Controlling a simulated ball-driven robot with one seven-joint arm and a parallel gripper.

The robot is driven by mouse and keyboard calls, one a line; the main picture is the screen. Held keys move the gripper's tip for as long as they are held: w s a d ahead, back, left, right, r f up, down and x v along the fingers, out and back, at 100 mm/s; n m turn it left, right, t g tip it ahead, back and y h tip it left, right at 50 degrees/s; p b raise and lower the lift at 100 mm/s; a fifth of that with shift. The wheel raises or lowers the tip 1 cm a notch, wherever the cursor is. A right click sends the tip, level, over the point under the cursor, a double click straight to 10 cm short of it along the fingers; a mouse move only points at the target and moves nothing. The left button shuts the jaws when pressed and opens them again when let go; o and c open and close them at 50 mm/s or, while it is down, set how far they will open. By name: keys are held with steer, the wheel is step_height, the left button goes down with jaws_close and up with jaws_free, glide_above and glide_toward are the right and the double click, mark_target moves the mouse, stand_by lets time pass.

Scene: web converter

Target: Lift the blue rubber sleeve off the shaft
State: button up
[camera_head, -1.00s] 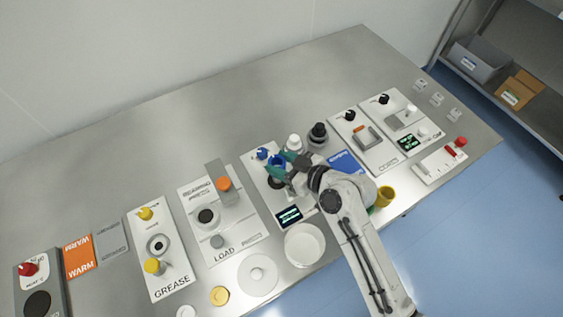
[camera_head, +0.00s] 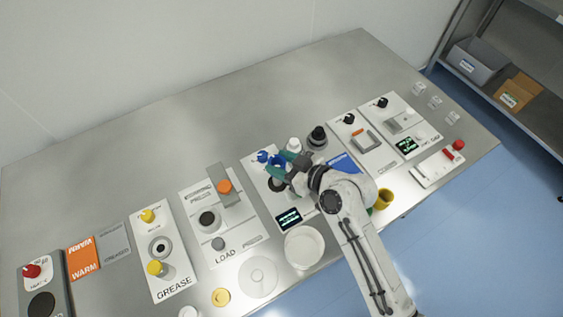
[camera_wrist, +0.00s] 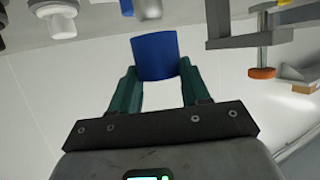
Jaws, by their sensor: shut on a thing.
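The blue rubber sleeve (camera_wrist: 155,56) is held between the two green fingers of my gripper (camera_wrist: 155,80) in the wrist view. In the head view the sleeve (camera_head: 277,163) shows as a small blue ring in my gripper (camera_head: 278,162), over a white panel with a dark round part (camera_head: 276,184). The sleeve looks raised above that dark part. No shaft shows inside or under the sleeve in the wrist view. My arm hides part of the panel.
A white round dish (camera_head: 304,247) and a small dark display (camera_head: 288,218) lie in front of my gripper. A white bottle (camera_head: 294,145) and a black knob (camera_head: 318,136) stand close behind it. A LOAD panel with an orange-capped part (camera_head: 225,187) is to the left. The back of the table is clear.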

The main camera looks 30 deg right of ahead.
steer(key=shift+r, duration=0.35)
step_height(320, 180, up, 4)
steer(key=shift+f+p, duration=0.1)
steer(key=shift+p, duration=1)
steer(key=shift+s, duration=0.1)
